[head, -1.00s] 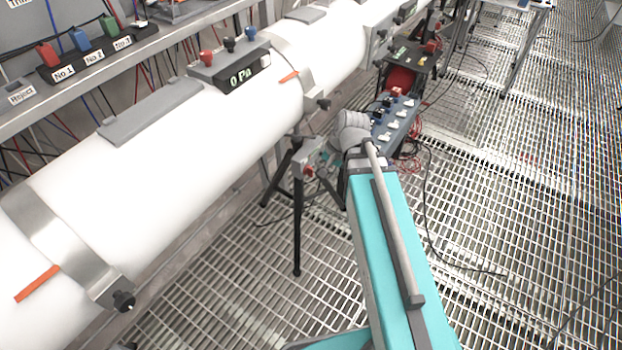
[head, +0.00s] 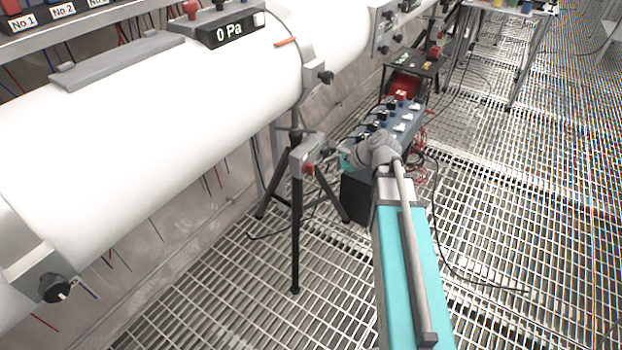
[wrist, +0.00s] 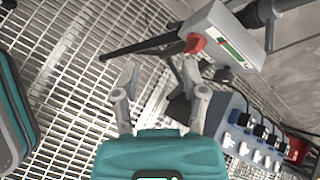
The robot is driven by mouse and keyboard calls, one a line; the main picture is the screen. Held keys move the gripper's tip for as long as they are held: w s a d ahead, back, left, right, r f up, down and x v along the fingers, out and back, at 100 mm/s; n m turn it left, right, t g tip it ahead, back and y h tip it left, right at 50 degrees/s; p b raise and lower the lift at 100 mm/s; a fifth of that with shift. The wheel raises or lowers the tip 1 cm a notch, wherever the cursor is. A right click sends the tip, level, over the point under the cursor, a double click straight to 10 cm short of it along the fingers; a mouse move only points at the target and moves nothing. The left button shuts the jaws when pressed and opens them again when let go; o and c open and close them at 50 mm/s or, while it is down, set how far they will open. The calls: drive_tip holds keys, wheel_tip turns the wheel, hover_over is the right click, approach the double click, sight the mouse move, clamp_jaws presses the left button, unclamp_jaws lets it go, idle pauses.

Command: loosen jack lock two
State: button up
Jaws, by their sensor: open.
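A jack stand with dark tripod legs (head: 296,235) stands on the grating under the white tube. Its grey head (head: 303,150) carries a red lock part (head: 309,169). In the wrist view the grey jack head (wrist: 222,32) shows at upper right, with the red lock (wrist: 195,43) and a green-and-white label. I cannot read a number on it. My gripper (wrist: 160,72) is open and empty, its fingers apart from the lock, which lies above and right of the fingertips in that view.
The white tube (head: 150,130) runs along the left, with black clamp knobs (head: 325,77). A grey-blue panel with several switches (head: 395,125) stands just behind my wrist, with cables on the floor. The grating (head: 530,220) at right is mostly clear.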

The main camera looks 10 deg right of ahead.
sight(313, 168)
drive_tip(key=w+d+f+m+t+y+b, duration=0.1)
drive_tip(key=w+d+f+m+t+b, duration=0.2)
drive_tip(key=d+f+m+b, duration=0.3)
drive_tip(key=w+m+b, duration=0.1)
drive_tip(key=m+b, duration=0.1)
drive_tip(key=b, duration=0.2)
drive_tip(key=shift+w+f+t+y, duration=0.3)
drive_tip(key=shift+w+t, duration=0.1)
drive_tip(key=shift+w+a, duration=0.1)
drive_tip(key=shift+a, duration=0.05)
drive_tip(key=b+x, duration=0.5)
drive_tip(key=x, duration=0.8)
drive_tip(key=shift+w+a+f+b, duration=0.15)
drive_tip(key=shift+a+b, duration=0.05)
drive_tip(key=shift+b, duration=0.1)
clamp_jaws()
